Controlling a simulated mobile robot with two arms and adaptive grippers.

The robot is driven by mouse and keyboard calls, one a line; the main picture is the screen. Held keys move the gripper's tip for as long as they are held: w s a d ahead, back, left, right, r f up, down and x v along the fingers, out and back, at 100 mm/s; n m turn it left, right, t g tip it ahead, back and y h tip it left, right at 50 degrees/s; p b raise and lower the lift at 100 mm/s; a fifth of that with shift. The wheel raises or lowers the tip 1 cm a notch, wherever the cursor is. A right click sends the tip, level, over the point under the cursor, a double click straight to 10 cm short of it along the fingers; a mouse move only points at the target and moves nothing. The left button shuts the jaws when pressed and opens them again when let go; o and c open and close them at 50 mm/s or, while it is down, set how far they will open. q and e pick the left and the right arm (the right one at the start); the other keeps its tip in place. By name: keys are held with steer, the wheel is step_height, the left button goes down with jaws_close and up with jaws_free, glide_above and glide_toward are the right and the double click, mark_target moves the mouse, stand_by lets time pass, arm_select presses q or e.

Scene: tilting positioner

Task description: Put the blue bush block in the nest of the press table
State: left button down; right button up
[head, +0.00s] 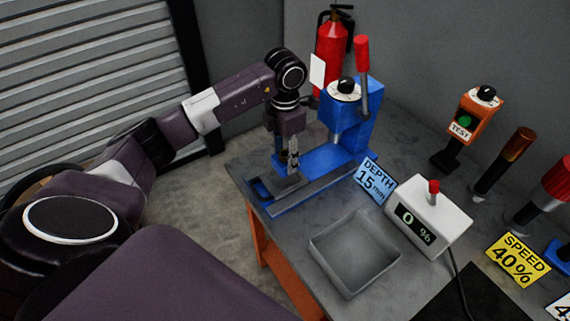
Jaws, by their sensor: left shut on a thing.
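My left gripper (291,168) points down over the grey table of the blue press (351,130). It is shut on a small blue piece, which looks like the blue bush block; the fingers and the blue press behind hide most of it, so its exact outline and any gap below it cannot be told. The press table (312,188) is a grey plate on a blue base, with a blue-framed dark recess (262,189) at its left end. The nest itself is not clearly made out. My right gripper is not in view.
A grey tray (354,286) stands in front of the press. A blue depth sign (375,181) and a white box with a percent display (428,213) are to the right. The press lever (362,75) rises behind the gripper. An orange test post (468,117) stands farther right.

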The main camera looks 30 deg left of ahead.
mark_target(285, 167)
arm_select(q)
step_height(285, 167, down, 4)
steer(key=shift+r+p, duration=0.2)
steer(key=shift+p, duration=0.35)
steer(key=shift+f, duration=0.35)
steer(key=shift+f, duration=0.1)
steer(key=c, duration=1.1)
jaws_free()
